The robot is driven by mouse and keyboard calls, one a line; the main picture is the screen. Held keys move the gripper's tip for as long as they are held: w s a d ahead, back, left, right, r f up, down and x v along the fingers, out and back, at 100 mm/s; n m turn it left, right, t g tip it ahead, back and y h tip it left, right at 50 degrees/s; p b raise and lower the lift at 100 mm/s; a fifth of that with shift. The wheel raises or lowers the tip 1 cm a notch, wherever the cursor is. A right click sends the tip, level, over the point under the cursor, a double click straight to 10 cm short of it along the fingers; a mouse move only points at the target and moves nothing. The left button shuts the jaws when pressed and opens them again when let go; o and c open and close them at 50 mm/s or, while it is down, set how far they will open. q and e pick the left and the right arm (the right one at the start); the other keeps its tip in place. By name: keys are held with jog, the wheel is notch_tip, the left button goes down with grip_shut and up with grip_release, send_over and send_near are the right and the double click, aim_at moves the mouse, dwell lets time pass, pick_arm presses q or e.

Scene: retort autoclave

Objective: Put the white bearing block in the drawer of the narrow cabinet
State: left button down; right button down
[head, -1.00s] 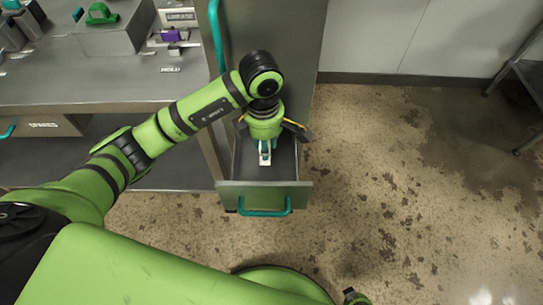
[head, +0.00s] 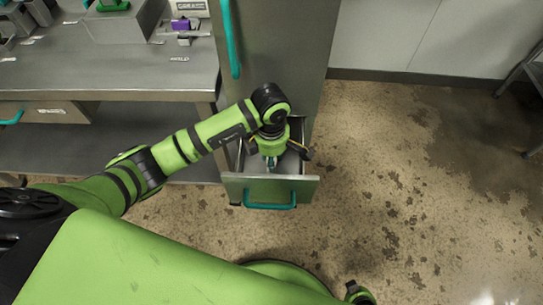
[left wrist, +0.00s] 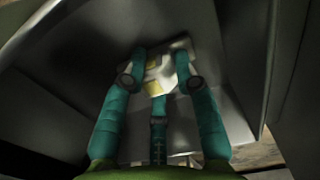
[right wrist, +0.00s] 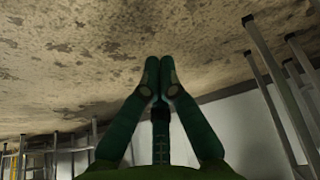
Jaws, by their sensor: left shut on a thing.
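The narrow cabinet (head: 278,60) stands at the upper middle of the head view. Its drawer (head: 234,188) is pulled open toward me, with a teal handle on its front. My left gripper (head: 271,163) points down into the drawer. In the left wrist view its teal fingers are on both sides of the white bearing block (left wrist: 174,61), which has yellowish patches, and are shut on it. The fingers hide part of the block; whether it touches the drawer floor I cannot tell. In the right wrist view my right gripper (right wrist: 160,72) has its fingertips together, empty, above bare floor.
A steel workbench (head: 110,75) with grey, green and purple items stands left of the cabinet. A bench drawer (head: 50,111) shows below its top. The stained floor (head: 400,190) to the right is clear up to a metal stand (head: 527,75).

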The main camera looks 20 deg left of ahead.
pick_arm(q)
jog(key=shift+f, duration=0.1)
pick_arm(e)
jog(key=shift+f, duration=0.1)
pick_arm(q)
jog(key=c, duration=1.2)
grip_release()
jog(key=shift+o, duration=1.3)
pick_arm(e)
jog(key=shift+w+r, duration=0.2)
jog(key=shift+w, duration=0.2)
jog(key=shift+r, duration=0.1)
pick_arm(q)
jog(key=shift+r, duration=0.4)
notch_tip(320, 180, up, 12)
jog(key=shift+f+p, duration=0.25)
jog(key=shift+p, duration=0.1)
pick_arm(e)
jog(key=s, duration=0.2)
jog(key=shift+s+d+f, duration=0.15)
jog(key=shift+s+f, duration=0.05)
jog(key=shift+s, duration=0.2)
